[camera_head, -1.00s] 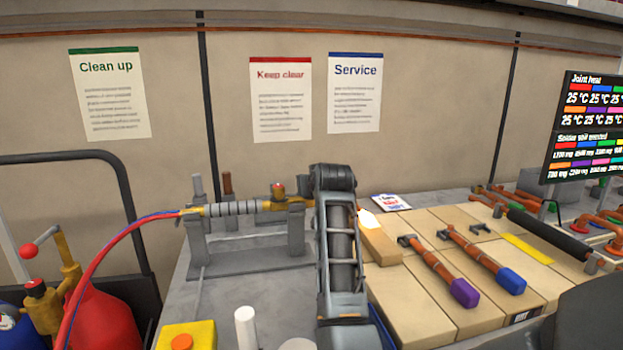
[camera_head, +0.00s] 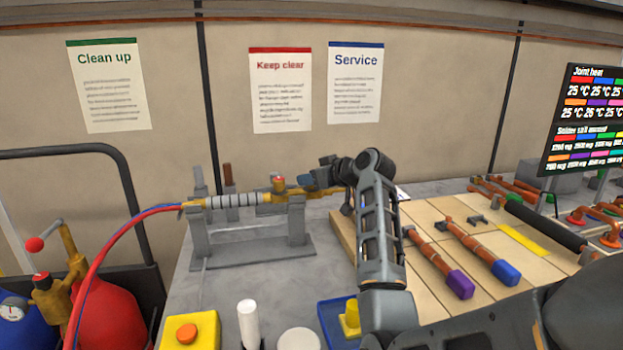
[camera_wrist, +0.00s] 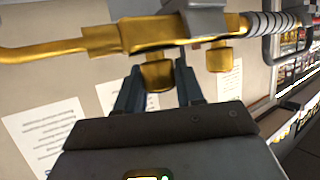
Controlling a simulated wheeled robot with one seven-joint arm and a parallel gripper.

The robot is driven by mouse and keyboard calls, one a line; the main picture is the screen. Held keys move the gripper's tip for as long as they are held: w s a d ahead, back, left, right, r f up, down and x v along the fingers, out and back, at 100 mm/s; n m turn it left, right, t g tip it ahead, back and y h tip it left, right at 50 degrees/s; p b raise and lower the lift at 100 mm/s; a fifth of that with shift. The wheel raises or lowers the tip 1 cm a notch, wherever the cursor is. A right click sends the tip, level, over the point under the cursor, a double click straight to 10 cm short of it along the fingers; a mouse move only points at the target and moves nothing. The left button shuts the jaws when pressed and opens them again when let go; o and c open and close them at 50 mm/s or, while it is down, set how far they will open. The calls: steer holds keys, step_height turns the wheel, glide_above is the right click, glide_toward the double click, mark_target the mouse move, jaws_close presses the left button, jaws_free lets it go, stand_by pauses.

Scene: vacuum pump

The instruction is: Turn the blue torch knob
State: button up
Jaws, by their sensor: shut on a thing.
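The brass torch (camera_head: 256,198) lies level in a grey stand (camera_head: 295,226), with a red and a blue hose at its left end. A red-topped knob (camera_head: 278,184) stands on it. My gripper (camera_head: 308,181) reaches in from the right, just right of that knob. In the wrist view my gripper (camera_wrist: 157,82) is shut on a brass-sided knob, the blue torch knob (camera_wrist: 157,75), nearer the bent nozzle (camera_wrist: 40,51). Its blue face is not clearly visible. The other knob (camera_wrist: 220,58) is apart from the fingers.
A yellow box with an orange button (camera_head: 188,334), a white cylinder (camera_head: 248,324) and a blue tray (camera_head: 332,320) stand in front. Pale blocks (camera_head: 440,287) with copper pipes (camera_head: 432,252) lie right. A red gas cylinder (camera_head: 108,308) stands left.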

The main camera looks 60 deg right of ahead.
stand_by(0.3)
steer(key=o, duration=1)
steer(key=shift+c, duration=0.2)
steer(key=b+v, duration=0.1)
steer(key=v, duration=0.6)
steer(key=shift+s, duration=0.35)
steer(key=shift+a, duration=0.1)
